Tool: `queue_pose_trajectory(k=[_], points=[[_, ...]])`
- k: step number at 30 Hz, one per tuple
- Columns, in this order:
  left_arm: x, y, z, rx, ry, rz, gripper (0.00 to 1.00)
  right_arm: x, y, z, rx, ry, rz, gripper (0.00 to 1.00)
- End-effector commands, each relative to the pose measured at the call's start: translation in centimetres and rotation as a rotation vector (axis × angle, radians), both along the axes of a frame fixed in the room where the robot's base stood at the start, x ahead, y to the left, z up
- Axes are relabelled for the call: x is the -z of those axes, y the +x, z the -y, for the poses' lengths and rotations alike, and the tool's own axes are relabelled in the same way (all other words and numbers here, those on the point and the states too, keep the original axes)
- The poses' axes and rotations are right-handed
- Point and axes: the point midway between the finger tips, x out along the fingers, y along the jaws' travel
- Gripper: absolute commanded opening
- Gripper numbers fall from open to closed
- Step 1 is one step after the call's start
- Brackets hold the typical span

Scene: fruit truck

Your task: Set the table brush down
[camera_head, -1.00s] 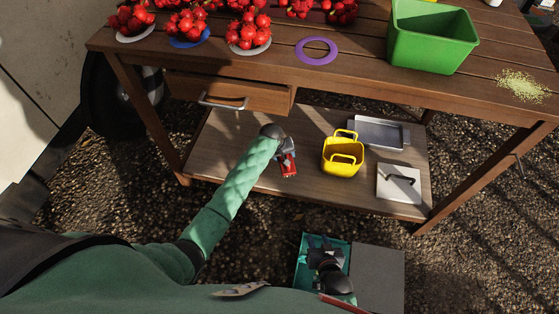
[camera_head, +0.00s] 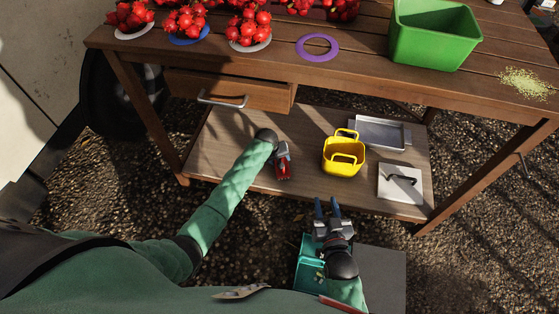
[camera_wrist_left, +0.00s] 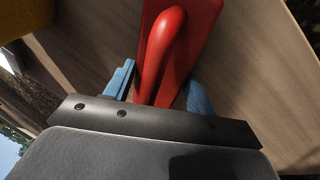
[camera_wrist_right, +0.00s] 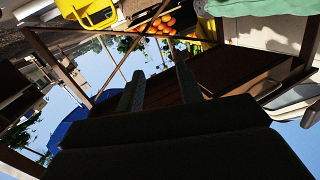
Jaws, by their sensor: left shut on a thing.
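The red table brush (camera_head: 284,172) is at the lower shelf (camera_head: 225,150), left of the yellow basket. In the left wrist view the brush (camera_wrist_left: 175,50) shows its red handle between two blue fingertips. My left gripper (camera_wrist_left: 160,95) is shut on the brush, low over the shelf; whether the brush touches the wood I cannot tell. The bristles are hidden. My right gripper (camera_head: 327,208) is in front of the shelf, its fingers apart and empty; its fingers also show apart in the right wrist view (camera_wrist_right: 158,85).
A yellow basket (camera_head: 344,163), a grey metal tray (camera_head: 380,133) and a white dustpan-like piece (camera_head: 400,184) stand on the shelf's right part. A drawer (camera_head: 235,92) is above.

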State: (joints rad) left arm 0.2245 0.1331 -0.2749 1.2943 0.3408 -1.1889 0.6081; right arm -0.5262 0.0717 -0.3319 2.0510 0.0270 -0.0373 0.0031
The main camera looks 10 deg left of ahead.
Motion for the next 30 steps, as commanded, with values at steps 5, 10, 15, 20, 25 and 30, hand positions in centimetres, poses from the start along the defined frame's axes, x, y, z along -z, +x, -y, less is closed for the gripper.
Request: queue_pose_trajectory(k=[5, 10, 15, 20, 25, 30], points=[[0.5, 0.0, 0.0, 0.0, -0.001, 0.001, 0.37, -1.5, 0.4, 0.0, 0.004, 0.011, 0.046, 0.36], [0.5, 0.0, 0.0, 0.0, -0.001, 0.001, 0.37, -1.7, 0.4, 0.0, 0.004, 0.012, 0.05, 0.36], [0.5, 0.0, 0.0, 0.0, -0.001, 0.001, 0.37, -1.6, 0.4, 0.0, 0.003, 0.012, 0.048, 0.36], [0.8, 0.0, 0.0, 0.0, -0.001, 0.0, 0.57, -1.4, 0.3, 0.0, 0.002, 0.01, 0.04, 0.36], [0.8, 0.0, 0.0, 0.0, -0.001, 0.0, 0.77, -1.3, 0.3, 0.0, 0.003, 0.01, 0.039, 0.36], [0.8, 0.0, 0.0, 0.0, -0.001, 0.0, 0.77, -1.3, 0.3, 0.0, 0.003, 0.01, 0.038, 0.36]])
